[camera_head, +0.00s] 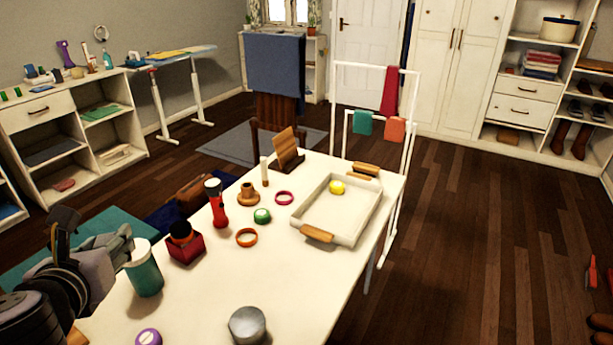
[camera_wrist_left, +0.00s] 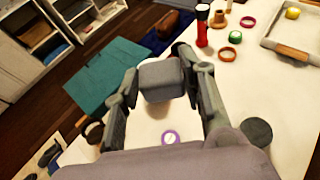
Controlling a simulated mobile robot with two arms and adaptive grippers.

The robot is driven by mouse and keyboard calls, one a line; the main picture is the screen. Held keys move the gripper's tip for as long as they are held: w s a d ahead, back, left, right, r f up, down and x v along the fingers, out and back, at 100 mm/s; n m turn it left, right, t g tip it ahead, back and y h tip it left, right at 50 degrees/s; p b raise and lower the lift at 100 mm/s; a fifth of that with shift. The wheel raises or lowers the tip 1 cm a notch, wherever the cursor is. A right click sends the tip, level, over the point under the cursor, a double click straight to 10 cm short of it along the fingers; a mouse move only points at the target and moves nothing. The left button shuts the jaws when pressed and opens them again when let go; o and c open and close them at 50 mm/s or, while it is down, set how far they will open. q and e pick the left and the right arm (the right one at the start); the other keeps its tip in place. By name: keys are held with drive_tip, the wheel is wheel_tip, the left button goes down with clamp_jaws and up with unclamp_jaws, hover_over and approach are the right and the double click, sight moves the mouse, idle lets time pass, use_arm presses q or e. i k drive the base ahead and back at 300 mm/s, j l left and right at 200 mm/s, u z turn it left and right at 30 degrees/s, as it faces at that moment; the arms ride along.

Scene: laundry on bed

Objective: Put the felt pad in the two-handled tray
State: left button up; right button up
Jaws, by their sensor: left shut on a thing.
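My left gripper (camera_wrist_left: 163,82) is shut on a grey, block-like thing with rounded edges, which I take for the felt pad (camera_wrist_left: 162,78); the left wrist view shows it between the two fingers. In the head view the gripper (camera_head: 97,240) is over the left edge of the white table, beside the teal cup, and the pad is hard to make out. The two-handled tray (camera_head: 302,213) is cream with wooden handles and stands farther right on the table. It holds a yellow ball (camera_head: 337,187). Its corner also shows in the left wrist view (camera_wrist_left: 268,40). My right gripper is not in view.
Between gripper and tray stand a teal cup (camera_head: 145,275), a red box (camera_head: 186,250), a red flashlight (camera_head: 217,205), an orange ring (camera_head: 246,237) and a green roll (camera_head: 262,216). A grey tin (camera_head: 247,325) and a purple roll (camera_head: 148,337) are nearer. The table's front right is clear.

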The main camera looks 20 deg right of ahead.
sight(363, 197)
drive_tip(key=i+l+z, duration=0.1)
drive_tip(key=l, duration=1.2)
drive_tip(key=i+l, duration=0.2)
drive_tip(key=i, duration=0.15)
drive_tip(key=i+l+z, duration=0.1)
drive_tip(key=i, duration=0.3)
drive_tip(key=i+l+z, duration=0.1)
drive_tip(key=i, duration=0.3)
drive_tip(key=i+j, duration=0.1)
drive_tip(key=i, duration=0.15)
